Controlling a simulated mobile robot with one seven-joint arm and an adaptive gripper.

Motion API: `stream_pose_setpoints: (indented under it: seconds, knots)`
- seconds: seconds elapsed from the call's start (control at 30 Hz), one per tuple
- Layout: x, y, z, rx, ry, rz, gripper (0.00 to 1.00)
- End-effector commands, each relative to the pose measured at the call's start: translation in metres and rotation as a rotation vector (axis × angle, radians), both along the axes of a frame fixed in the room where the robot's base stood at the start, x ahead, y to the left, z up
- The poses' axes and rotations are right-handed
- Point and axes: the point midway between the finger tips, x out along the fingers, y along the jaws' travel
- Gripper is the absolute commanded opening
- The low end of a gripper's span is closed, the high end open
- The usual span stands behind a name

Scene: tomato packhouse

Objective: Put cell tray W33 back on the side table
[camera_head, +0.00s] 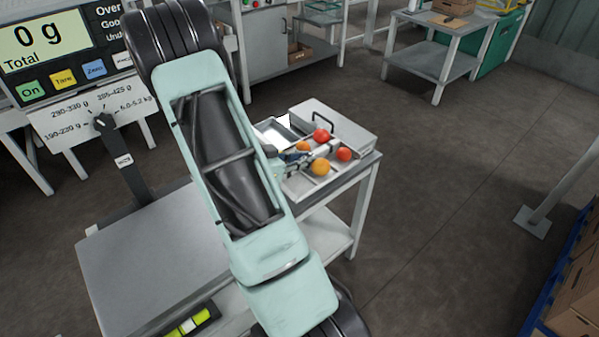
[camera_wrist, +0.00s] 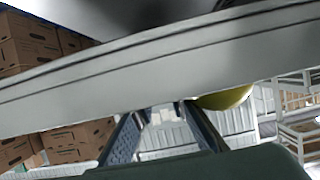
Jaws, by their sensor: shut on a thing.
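A grey cell tray (camera_head: 309,188) with several red and orange tomatoes shows over the small side table (camera_head: 361,205) in the head view. No W33 mark is readable. My gripper (camera_head: 291,158) is at its left part, partly hidden by my arm. In the wrist view the tray's long grey wall (camera_wrist: 150,75) crosses the picture just beyond my gripper's fingers (camera_wrist: 162,118), which are shut on the tray. A yellowish round tomato (camera_wrist: 226,98) shows below that wall. I cannot tell whether the tray rests on the table or hangs just above it.
A flat grey case (camera_head: 340,122) with a black handle lies at the table's back, close behind the tomatoes. A scale with a grey platform (camera_head: 150,262) and a display (camera_head: 50,40) reading 0 g stands at left. Cartons (camera_head: 575,300) are at lower right. Open floor lies right of the table.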

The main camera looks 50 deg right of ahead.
Motion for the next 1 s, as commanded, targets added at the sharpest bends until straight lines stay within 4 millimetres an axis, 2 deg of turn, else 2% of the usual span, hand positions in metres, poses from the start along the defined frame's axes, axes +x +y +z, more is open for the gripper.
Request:
stream_pose_setpoints:
  seconds: [0.07, 0.27, 0.33, 0.5, 0.87, 0.9, 1.0]
  knots:
    - [0.006, -0.001, -0.009, -0.003, 0.0, -0.002, 0.0]
    - [0.015, -0.002, -0.018, -0.002, 0.001, -0.001, 0.0]
    - [0.02, -0.002, -0.026, -0.001, 0.0, -0.001, 0.0]
    - [0.018, -0.002, -0.052, -0.001, 0.002, -0.001, 0.0]
    - [0.019, -0.002, -0.055, -0.002, -0.001, 0.0, 0.0]
    - [0.019, -0.001, -0.056, 0.0, 0.0, 0.0, 0.15]
    - [0.019, -0.001, -0.056, 0.001, -0.001, 0.0, 0.26]
